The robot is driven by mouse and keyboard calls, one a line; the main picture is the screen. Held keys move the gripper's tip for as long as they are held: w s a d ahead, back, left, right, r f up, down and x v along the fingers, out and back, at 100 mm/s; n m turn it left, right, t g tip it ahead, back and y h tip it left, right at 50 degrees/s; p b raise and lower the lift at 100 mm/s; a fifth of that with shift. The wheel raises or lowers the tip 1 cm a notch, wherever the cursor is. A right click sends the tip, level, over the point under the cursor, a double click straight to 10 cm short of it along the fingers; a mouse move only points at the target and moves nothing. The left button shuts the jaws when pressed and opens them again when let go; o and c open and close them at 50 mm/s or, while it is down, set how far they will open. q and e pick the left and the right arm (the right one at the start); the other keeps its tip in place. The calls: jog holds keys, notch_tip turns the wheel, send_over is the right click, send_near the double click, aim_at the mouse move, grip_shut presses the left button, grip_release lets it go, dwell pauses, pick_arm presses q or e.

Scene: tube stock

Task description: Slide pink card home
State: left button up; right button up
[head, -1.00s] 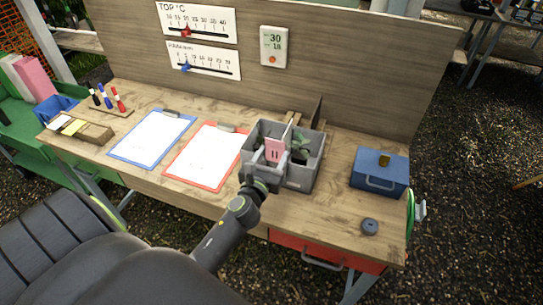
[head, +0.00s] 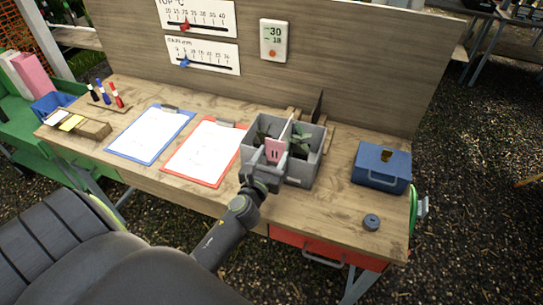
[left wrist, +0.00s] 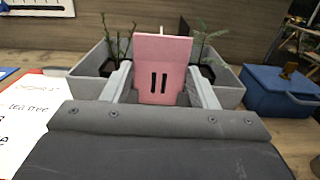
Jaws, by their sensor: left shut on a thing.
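The pink card (head: 275,150) stands upright with two dark bars on its face, at the front of a grey divided bin (head: 303,178). My left gripper (head: 268,166) is shut on the pink card, low on its sides. In the left wrist view the pink card (left wrist: 163,68) rises between the two light fingers, and the grey bin (left wrist: 88,87) lies just behind it with a plant on each side. Whether the card's lower edge touches the bin is hidden by my gripper. My right gripper is not in view.
A blue box (head: 382,167) and a dark round puck (head: 371,222) are to the right. A red-framed clipboard (head: 204,152) and a blue-framed clipboard (head: 151,134) lie to the left. A wooden back panel (head: 350,68) rises behind the bin.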

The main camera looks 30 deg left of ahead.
pick_arm(q)
jog(key=shift+f, duration=0.4)
jog(key=o, duration=1)
jog(key=shift+o, duration=0.2)
jog(key=shift+s, duration=0.1)
jog(key=b+v, duration=0.2)
jog(key=v, duration=1.5)
jog(key=shift+b, duration=0.35)
jog(key=shift+s, duration=0.1)
